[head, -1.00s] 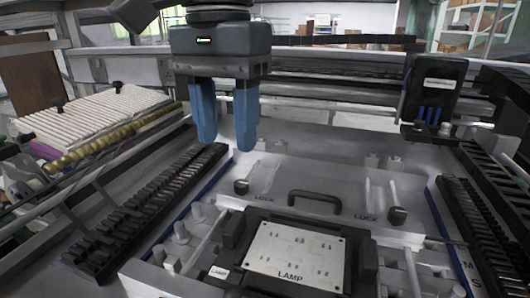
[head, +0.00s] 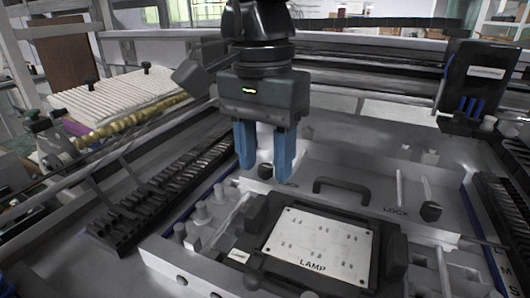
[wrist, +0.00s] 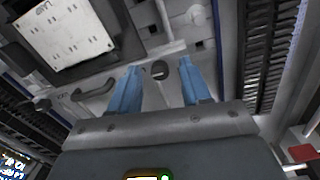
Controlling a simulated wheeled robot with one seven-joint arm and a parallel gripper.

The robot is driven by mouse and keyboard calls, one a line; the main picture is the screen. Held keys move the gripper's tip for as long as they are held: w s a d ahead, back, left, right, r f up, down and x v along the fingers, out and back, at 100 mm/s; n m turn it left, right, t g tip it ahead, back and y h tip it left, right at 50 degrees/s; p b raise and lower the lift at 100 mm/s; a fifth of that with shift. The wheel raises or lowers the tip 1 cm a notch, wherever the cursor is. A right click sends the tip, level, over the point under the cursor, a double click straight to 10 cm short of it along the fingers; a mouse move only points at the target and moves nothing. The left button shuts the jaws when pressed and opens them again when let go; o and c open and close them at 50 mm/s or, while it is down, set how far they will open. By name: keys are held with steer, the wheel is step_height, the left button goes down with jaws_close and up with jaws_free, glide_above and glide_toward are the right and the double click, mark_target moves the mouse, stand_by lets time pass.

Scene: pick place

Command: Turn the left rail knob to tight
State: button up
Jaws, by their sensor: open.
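The left rail knob (head: 265,171) is a small black knob on the grey fixture, behind and left of the black handle. In the head view it shows between the two blue fingers of my gripper (head: 264,174), partly hidden by them. In the wrist view the knob (wrist: 160,70) lies between the fingertips of my gripper (wrist: 160,66), with a gap on each side. The fingers are apart and hold nothing. I cannot tell how far above the knob the tips are. A LOCK label beside it is mostly hidden by a finger.
A black arched handle (head: 342,187) stands close to the right of my gripper. The right knob (head: 430,211) is farther right. A white LAMP plate (head: 318,246) in a black frame lies in front. Posts (head: 219,192) and a dark toothed rail (head: 165,189) are at left.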

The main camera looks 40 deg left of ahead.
steer(key=shift+c, duration=0.5)
jaws_close()
